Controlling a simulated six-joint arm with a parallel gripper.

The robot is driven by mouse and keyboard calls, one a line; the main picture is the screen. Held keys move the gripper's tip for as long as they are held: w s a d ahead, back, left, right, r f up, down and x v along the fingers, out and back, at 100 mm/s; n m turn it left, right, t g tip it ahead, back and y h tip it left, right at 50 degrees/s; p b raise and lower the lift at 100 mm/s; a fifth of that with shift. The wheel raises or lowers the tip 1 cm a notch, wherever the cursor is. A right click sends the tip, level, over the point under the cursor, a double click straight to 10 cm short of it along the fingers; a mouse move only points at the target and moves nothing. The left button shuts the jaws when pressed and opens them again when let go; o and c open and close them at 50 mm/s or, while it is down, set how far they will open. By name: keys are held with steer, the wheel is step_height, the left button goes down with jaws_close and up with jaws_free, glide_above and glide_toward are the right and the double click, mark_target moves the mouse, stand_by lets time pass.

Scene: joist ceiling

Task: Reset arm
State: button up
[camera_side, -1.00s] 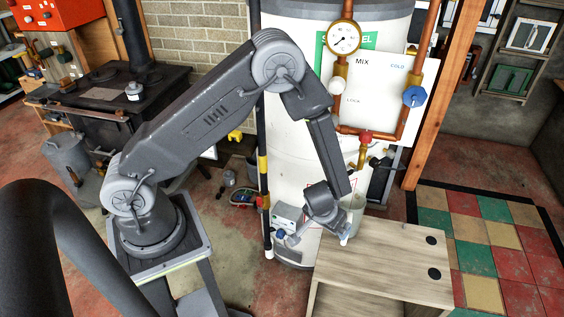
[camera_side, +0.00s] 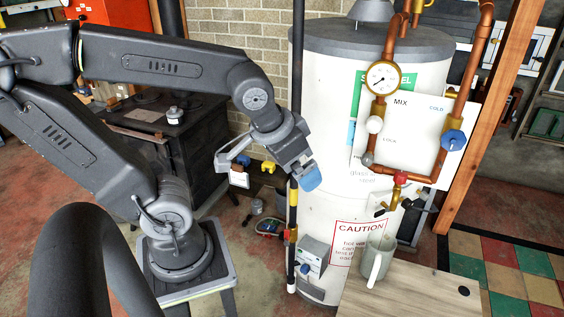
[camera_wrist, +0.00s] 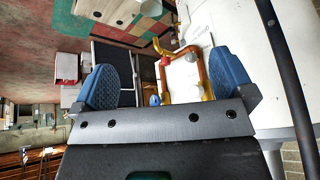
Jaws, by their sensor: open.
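My gripper (camera_side: 276,170) hangs in the air left of the white tank, above the floor and well clear of the bench. Its jaws are wide apart with nothing between them. In the wrist view both blue pads show far apart, with my gripper (camera_wrist: 168,84) empty. A pale grey-green mug (camera_side: 376,260) stands upright on the wooden bench (camera_side: 425,285), its handle toward the camera. The mug is below and to the right of my gripper, not touching it.
The white tank (camera_side: 335,110) stands close to the right of my gripper. A black pole with yellow bands (camera_side: 293,195) rises just beside it. Copper pipes with a gauge (camera_side: 382,77) and a blue valve (camera_side: 453,140) front the tank. A dark stove (camera_side: 190,135) stands behind my arm.

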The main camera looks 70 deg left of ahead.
steer(key=s, duration=0.1)
steer(key=s+d+r+m+h, duration=0.1)
steer(key=s, duration=0.1)
steer(key=shift+d+r, duration=0.15)
steer(key=shift+d, duration=0.05)
steer(key=shift+w, duration=0.1)
stand_by(2.2)
